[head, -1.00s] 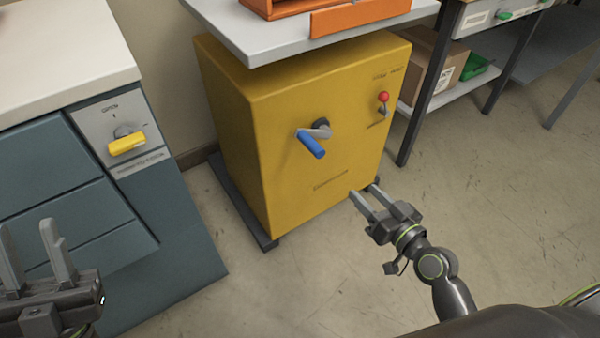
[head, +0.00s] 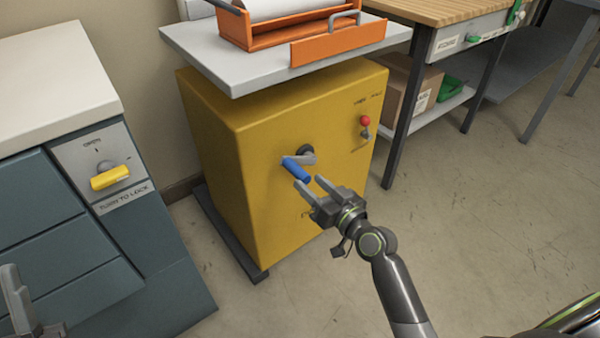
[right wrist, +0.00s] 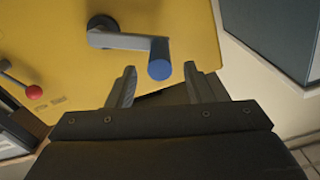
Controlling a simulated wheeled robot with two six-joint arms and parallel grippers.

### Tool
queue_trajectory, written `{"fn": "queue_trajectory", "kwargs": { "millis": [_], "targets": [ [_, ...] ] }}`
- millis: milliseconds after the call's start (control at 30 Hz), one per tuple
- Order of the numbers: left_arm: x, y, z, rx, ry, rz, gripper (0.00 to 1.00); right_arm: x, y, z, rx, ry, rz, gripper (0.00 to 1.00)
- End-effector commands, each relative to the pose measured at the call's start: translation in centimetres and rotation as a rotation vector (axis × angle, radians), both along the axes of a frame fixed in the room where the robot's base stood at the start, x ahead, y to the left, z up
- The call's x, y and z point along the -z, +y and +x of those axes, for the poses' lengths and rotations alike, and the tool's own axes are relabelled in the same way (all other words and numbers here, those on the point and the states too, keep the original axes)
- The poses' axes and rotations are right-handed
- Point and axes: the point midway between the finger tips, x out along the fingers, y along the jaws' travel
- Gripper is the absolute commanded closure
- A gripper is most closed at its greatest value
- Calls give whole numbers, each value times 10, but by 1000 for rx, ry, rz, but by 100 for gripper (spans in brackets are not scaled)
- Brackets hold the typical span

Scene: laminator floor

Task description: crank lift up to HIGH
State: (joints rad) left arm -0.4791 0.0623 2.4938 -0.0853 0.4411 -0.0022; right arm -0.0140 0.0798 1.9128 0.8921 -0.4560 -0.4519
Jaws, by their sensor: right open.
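The lift is a yellow cabinet (head: 245,165) with a grey top plate (head: 240,62). On its front is a crank with a grey arm (head: 305,158) and a blue handle (head: 296,169), which points out toward me. My right gripper (head: 312,190) is open and empty, just below and right of the blue handle. In the right wrist view the blue handle (right wrist: 160,62) lies just beyond the gap between the two fingertips (right wrist: 160,75); I see no contact. My left gripper (head: 22,305) is at the lower left edge, partly cut off, apart from the lift.
An orange tray (head: 290,30) with a white roll sits on the top plate. A red-knobbed lever (head: 365,122) is on the cabinet's right front. A teal cabinet with a yellow knob (head: 110,177) stands left. A wooden-topped bench (head: 440,10) stands right. The floor at right is clear.

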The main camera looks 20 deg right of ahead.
Motion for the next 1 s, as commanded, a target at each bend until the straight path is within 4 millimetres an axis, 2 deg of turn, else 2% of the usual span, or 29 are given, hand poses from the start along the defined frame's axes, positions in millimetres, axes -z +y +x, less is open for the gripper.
{"fn": "queue_trajectory", "kwargs": {
  "millis": [100, 300, 700, 1000],
  "targets": [
    [-2, -2, -3, 3, -27, 8, 66, 0, 8, 21, -1, -1, 0, 53],
    [-8, -5, -11, 8, -81, 22, 66, 1, 15, 42, 0, 0, 0, 53],
    [-10, -6, -14, 11, -102, 28, 66, 0, 18, 49, 1, 0, 0, 53],
    [-11, -6, -14, 12, -103, 29, 66, 0, 17, 49, 1, 0, 0, 91]
  ]
}}
